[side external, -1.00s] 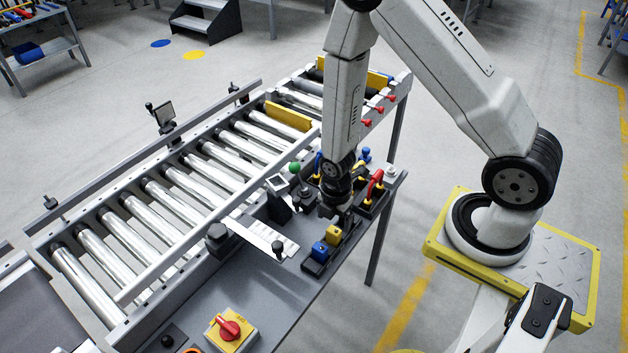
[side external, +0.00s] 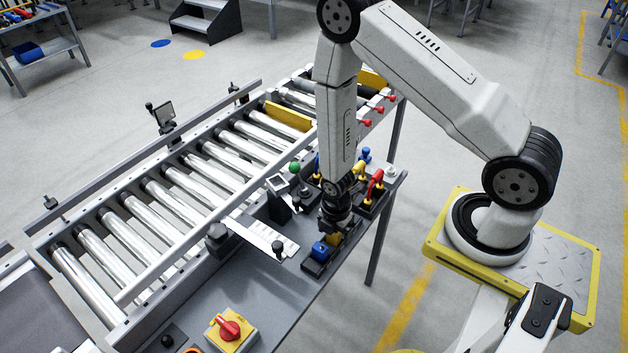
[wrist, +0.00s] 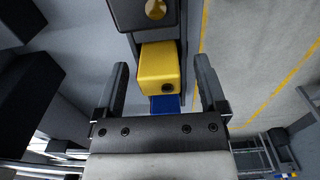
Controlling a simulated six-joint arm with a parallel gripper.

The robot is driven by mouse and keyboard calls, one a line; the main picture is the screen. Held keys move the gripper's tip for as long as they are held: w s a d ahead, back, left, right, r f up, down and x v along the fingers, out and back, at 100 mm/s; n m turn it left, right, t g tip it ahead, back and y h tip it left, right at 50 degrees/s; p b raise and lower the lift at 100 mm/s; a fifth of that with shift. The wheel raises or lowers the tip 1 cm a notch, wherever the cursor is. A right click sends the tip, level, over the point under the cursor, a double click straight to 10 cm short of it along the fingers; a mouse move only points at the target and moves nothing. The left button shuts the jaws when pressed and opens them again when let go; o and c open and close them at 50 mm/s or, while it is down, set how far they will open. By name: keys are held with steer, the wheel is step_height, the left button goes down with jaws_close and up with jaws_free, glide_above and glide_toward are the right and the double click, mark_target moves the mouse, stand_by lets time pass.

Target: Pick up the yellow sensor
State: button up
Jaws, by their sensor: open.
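The yellow sensor (wrist: 160,66) is a small block with a dark round spot on its face. In the wrist view it sits in a dark tray between my two fingers, with a gap on each side. In the side view the yellow sensor (side external: 333,239) is mostly hidden under my gripper (side external: 337,222). My gripper (wrist: 160,92) is open and empty, pointing down over the sensor. A blue block (side external: 319,250) sits next to the yellow sensor in the same tray, and part of it shows in the wrist view (wrist: 165,104).
The dark tray (side external: 314,268) stands on the grey bench near its edge. Red and yellow handled items (side external: 374,182) stand close behind my gripper. A roller conveyor (side external: 190,180) runs along the left. A red rotary switch (side external: 229,328) is at the front. The bench between is mostly clear.

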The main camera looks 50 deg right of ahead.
stand_by(0.3)
jaws_close()
steer(key=shift+r, duration=0.15)
steer(key=shift+r, duration=4.9)
